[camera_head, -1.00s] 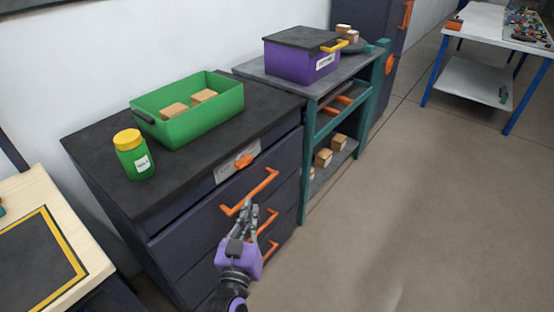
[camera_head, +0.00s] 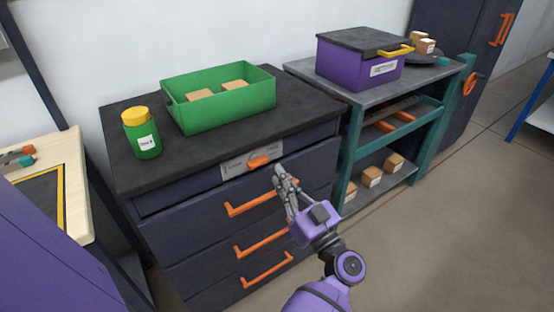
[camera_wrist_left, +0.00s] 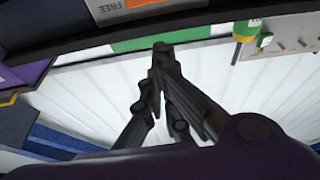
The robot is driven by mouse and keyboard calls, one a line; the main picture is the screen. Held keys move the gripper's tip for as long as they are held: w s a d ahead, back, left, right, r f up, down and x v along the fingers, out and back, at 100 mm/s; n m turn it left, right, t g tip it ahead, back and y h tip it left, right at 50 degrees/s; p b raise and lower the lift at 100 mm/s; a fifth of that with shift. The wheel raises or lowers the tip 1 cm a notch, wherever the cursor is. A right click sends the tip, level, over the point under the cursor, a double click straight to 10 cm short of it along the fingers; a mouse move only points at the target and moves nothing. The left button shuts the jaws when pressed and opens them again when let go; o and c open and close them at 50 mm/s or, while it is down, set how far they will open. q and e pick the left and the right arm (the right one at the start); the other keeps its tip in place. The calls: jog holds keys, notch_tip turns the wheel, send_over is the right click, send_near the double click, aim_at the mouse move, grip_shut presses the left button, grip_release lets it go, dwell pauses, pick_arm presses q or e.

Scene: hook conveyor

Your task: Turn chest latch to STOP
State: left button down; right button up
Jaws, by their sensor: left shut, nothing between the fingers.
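The chest latch (camera_head: 259,162) is a small orange handle on a grey labelled plate (camera_head: 235,170) at the top front of the dark drawer chest (camera_head: 190,222). The plate's lettering is too small to read in the head view. In the wrist view, part of the plate (camera_wrist_left: 112,8) shows the word FREE beside an orange piece at the top edge. My left gripper (camera_head: 280,170) is shut and empty, just right of the latch and in front of the chest, apart from the latch. Its fingers (camera_wrist_left: 160,48) also show in the wrist view. My right gripper is out of view.
Orange drawer handles (camera_head: 250,203) stick out below the latch. A green bin (camera_head: 222,110) with wooden blocks and a green jar (camera_head: 141,138) with a yellow lid stand on the chest. A purple box (camera_head: 345,68) sits on the shelf unit (camera_head: 352,150) at right.

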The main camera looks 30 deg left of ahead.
pick_arm(q)
jog(key=shift+s+a, duration=0.25)
jog(key=shift+s, duration=0.1)
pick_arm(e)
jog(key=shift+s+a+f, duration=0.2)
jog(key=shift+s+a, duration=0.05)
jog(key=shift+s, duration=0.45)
pick_arm(q)
notch_tip(320, 180, up, 4)
jog(key=p, duration=0.1)
send_over(257, 161)
jog(key=s+d, duration=0.3)
jog(key=f, duration=0.3)
jog(key=shift+w+a+f+b, duration=0.2)
jog(key=shift+w+f+b, duration=0.1)
jog(key=shift+f+b, duration=0.1)
jog(key=shift+f, duration=0.4)
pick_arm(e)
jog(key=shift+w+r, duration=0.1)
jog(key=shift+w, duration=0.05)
